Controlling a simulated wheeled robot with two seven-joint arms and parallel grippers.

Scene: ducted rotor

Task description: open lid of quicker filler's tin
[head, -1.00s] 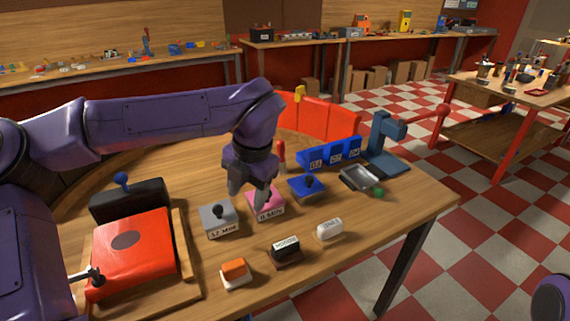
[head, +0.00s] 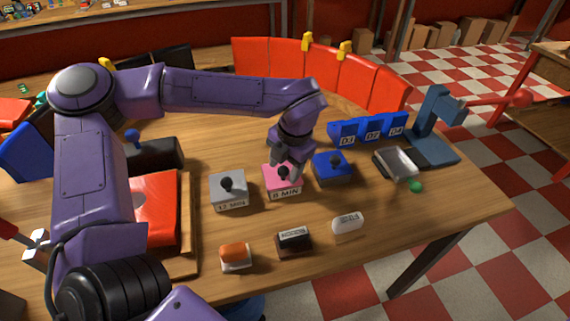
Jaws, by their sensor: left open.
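A pink tin (head: 281,184) labelled "8 MIN" stands on the table, with its lid on and a dark knob (head: 283,172) on top. My left gripper (head: 287,167) is open and points down at the pink tin's knob from above and behind. Its fingers are close to the knob; I cannot tell whether they touch it. My right gripper is out of view.
In front lie an orange-topped block (head: 236,256), a dark labelled block (head: 293,241) and a white labelled piece (head: 347,222). A metal tray (head: 398,164) and blue stand (head: 435,135) are at right. Blue numbered blocks (head: 369,130) and red curved panels (head: 372,82) stand behind.

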